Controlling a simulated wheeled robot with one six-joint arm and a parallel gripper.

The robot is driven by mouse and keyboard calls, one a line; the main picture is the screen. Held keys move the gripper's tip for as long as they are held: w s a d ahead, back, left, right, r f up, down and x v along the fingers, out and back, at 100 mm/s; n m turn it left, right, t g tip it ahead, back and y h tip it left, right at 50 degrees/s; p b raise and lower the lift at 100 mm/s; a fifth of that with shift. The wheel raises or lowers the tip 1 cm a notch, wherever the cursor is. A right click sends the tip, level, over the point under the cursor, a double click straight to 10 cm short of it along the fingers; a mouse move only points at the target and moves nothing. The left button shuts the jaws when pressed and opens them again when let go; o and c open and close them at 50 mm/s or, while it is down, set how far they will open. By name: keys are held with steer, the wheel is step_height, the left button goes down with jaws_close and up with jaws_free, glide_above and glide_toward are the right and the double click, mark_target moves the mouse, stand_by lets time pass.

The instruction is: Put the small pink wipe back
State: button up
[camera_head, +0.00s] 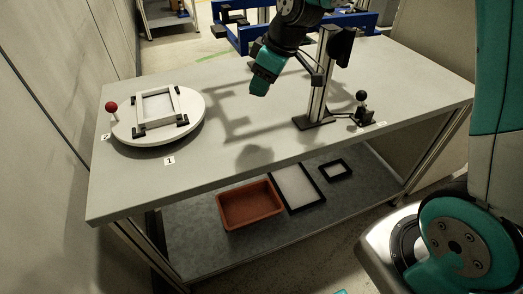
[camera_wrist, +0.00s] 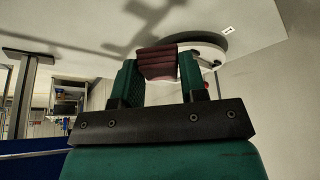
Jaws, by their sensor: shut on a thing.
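The wipe (camera_wrist: 157,63) shows as a folded, dark reddish-pink bundle in the wrist view. My gripper (camera_wrist: 158,72) is shut on it, with a green finger on either side. The wipe is held in the air, and the round white turntable shows behind it. In the head view, the teal end of my arm (camera_head: 262,84) hangs over the middle of the table, left of the upright post. The wipe cannot be made out in the head view.
A white turntable (camera_head: 190,126) with a clamped frame and red knob stands at the table's left. A post (camera_head: 319,85) and black-knobbed lever (camera_head: 362,112) stand right of centre. A brown-red bin (camera_head: 249,208) and two black-rimmed trays (camera_head: 318,203) (camera_head: 349,174) lie on the lower shelf. The front tabletop is clear.

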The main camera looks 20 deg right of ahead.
mark_target(256, 144)
steer(key=r+n, duration=0.1)
steer(key=s+r+n+g, duration=0.1)
steer(key=r, duration=0.1)
steer(key=a+r+n+b, duration=0.1)
steer(key=r+n, duration=0.1)
steer(key=shift+s+a+y, duration=0.1)
steer(key=shift+s+y, duration=0.15)
steer(key=shift+y, duration=0.15)
step_height(256, 144, down, 20)
steer(key=shift+s+r, duration=0.1)
steer(key=shift+r, duration=0.1)
steer(key=shift+f, duration=0.15)
steer(key=o, duration=1)
steer(key=shift+c, duration=0.2)
